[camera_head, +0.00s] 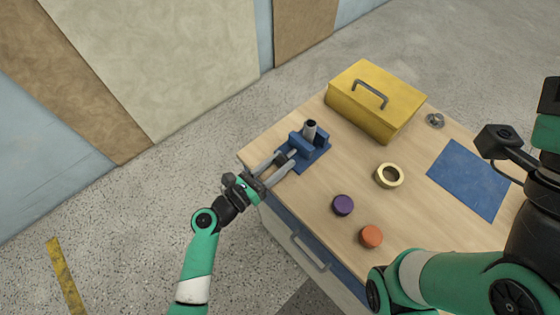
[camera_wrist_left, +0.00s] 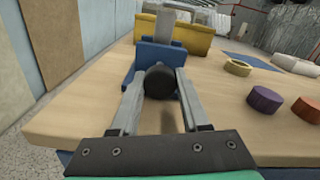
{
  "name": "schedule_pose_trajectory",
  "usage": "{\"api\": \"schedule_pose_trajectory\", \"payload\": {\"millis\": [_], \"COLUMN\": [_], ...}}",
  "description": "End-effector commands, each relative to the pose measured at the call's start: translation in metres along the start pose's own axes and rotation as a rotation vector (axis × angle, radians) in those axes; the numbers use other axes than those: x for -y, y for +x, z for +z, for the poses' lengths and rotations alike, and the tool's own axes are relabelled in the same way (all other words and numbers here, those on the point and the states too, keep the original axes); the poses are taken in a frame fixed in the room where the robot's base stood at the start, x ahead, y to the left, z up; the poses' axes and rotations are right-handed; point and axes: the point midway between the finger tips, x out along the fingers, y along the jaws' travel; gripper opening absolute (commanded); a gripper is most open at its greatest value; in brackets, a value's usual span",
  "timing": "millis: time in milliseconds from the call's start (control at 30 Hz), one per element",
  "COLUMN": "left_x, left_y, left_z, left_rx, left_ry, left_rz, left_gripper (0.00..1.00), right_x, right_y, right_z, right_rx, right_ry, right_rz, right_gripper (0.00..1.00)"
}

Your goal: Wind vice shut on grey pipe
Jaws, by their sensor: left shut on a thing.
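The blue vice (camera_head: 303,147) stands near the table's far left corner. The grey pipe (camera_head: 310,130) stands upright at its jaws, with a dark open top; it also shows in the left wrist view (camera_wrist_left: 165,25). Whether the jaws touch the pipe I cannot tell. My left gripper (camera_head: 284,162) reaches in from the table's left edge. In the left wrist view its two fingers (camera_wrist_left: 160,90) are on either side of the vice's round black knob (camera_wrist_left: 160,83), shut on it. My right gripper is not in view.
A yellow toolbox (camera_head: 375,105) stands behind the vice. A tape roll (camera_head: 389,175), a purple disc (camera_head: 343,205), an orange disc (camera_head: 370,237), a blue mat (camera_head: 468,178) and a small metal part (camera_head: 435,120) lie on the wooden table (camera_head: 420,225). A drawer handle (camera_head: 309,252) juts from the front.

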Motion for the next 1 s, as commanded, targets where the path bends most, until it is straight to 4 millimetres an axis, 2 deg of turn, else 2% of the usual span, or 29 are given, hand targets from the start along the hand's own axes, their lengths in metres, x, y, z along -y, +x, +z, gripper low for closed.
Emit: {"api": "schedule_pose_trajectory", "payload": {"millis": [33,200,567,1000], "left_x": [0.0000,0.0000,-0.0001,-0.0006], "left_y": [0.0000,-0.0001,-0.0001,-0.0001], "left_z": [-0.0001,-0.0001,-0.0006,-0.0015], "left_rx": [0.000,0.000,0.000,0.000], "left_ry": [0.000,0.000,0.042,0.326], "left_rz": [0.000,0.000,0.000,0.000], "left_gripper": [0.29,0.00,0.00,0.00], "right_x": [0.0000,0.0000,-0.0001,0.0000], "right_y": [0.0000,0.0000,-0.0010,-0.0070], "right_z": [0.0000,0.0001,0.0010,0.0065], "right_rx": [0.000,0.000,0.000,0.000], "right_ry": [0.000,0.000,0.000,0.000], "right_rz": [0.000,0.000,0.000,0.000], "right_gripper": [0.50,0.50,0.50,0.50]}}
